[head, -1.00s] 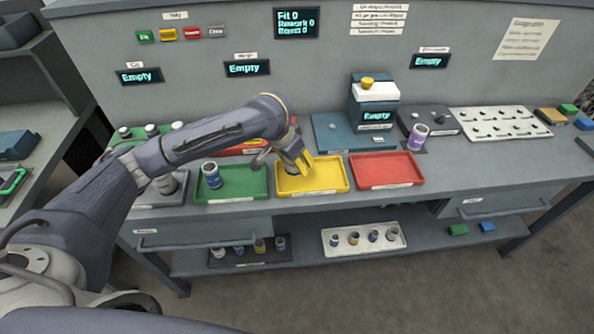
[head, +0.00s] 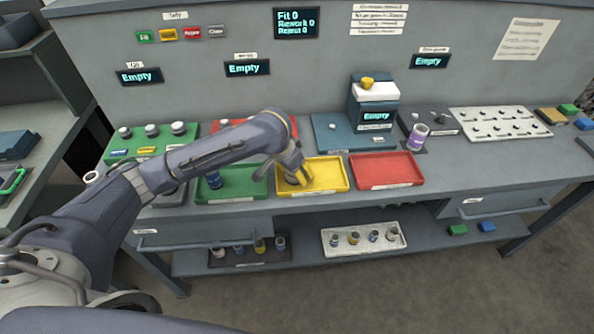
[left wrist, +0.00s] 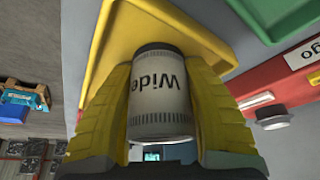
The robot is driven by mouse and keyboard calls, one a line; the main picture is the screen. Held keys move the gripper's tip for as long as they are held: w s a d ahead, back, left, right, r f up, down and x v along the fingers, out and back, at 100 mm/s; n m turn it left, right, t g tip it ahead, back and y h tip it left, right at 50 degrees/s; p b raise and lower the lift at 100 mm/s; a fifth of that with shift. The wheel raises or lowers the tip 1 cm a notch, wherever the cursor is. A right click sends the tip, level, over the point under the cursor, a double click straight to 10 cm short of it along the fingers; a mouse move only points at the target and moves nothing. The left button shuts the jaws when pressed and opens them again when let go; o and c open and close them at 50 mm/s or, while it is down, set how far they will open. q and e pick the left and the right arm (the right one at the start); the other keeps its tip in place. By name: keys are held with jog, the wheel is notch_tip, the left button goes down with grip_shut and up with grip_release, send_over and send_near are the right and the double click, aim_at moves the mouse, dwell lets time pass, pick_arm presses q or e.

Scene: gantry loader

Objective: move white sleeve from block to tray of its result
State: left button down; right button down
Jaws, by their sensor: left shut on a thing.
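The white sleeve (left wrist: 160,95), printed "Wide" with dark bands at its ends, is between the yellow fingers of my left gripper (left wrist: 163,110) in the left wrist view. The gripper is shut on it. In the head view my left gripper (head: 298,181) is low over the left part of the yellow tray (head: 330,179), which also shows behind the sleeve in the left wrist view (left wrist: 100,50). I cannot tell whether the sleeve touches the tray floor. The green tray (head: 240,191) is to the left, the red tray (head: 387,170) to the right. My right gripper is out of view.
A blue-and-white cylinder (head: 214,180) stands in the green tray, partly behind my arm. A blue machine (head: 374,108) with a yellow knob stands behind the trays. A purple-and-white sleeve (head: 418,137) stands right of it. The red tray is empty. My arm hides part of the bench's left side.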

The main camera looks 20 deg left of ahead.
pick_arm(q)
jog(key=c, duration=0.9)
grip_release()
jog(key=v, duration=1.2)
jog(key=shift+r, duration=0.15)
